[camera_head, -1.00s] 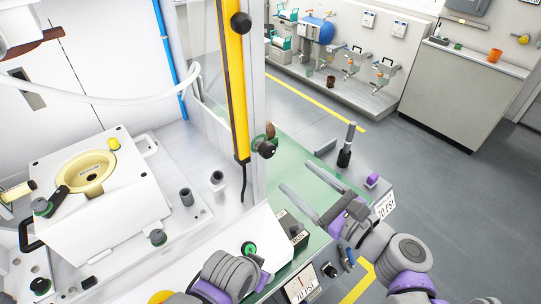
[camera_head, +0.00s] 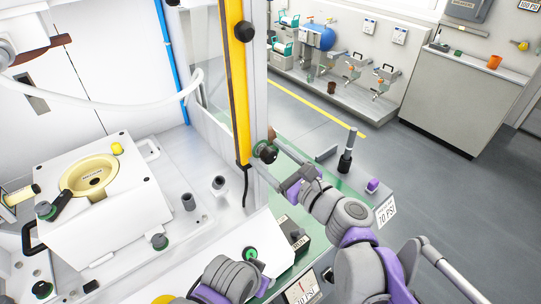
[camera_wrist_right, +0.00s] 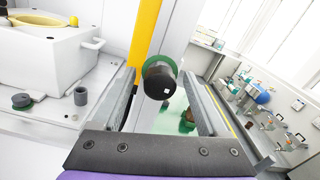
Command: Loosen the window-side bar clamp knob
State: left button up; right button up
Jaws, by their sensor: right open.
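A round black knob with a green collar (camera_head: 266,150) sits low on the grey post beside the yellow upright bar. In the right wrist view the knob (camera_wrist_right: 158,80) faces me, with a small white square on its end. My right gripper (camera_head: 268,155) is open, with its two fingers pointing at the post. In the right wrist view the knob lies between the fingers, one on each side, with visible gaps. I cannot tell how far the fingertips reach along it. My left gripper is not in view; a grey and purple link of mine shows at the bottom.
A second black knob (camera_head: 244,31) is higher on the yellow bar (camera_head: 238,95). A white block with a cream dish (camera_head: 88,175) stands left. A black upright handle (camera_head: 346,152) and a purple-topped part (camera_head: 372,185) are right of my gripper.

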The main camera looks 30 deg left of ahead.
grip_shut()
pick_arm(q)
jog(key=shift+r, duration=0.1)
pick_arm(e)
jog(key=shift+n, duration=0.4)
jog(key=n+p, duration=0.1)
jog(key=n, duration=0.3)
jog(key=shift+r+p, duration=0.1)
jog(key=shift+p, duration=0.2)
jog(key=n+p, duration=0.1)
jog(key=n, duration=0.4)
jog(key=n+p, duration=0.1)
jog(key=n, duration=0.3)
jog(key=shift+n+p, duration=0.3)
jog(key=shift+p, duration=0.05)
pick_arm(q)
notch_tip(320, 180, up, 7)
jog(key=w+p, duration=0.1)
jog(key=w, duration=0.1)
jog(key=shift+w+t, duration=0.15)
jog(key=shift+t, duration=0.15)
pick_arm(e)
jog(key=shift+n, duration=2.1)
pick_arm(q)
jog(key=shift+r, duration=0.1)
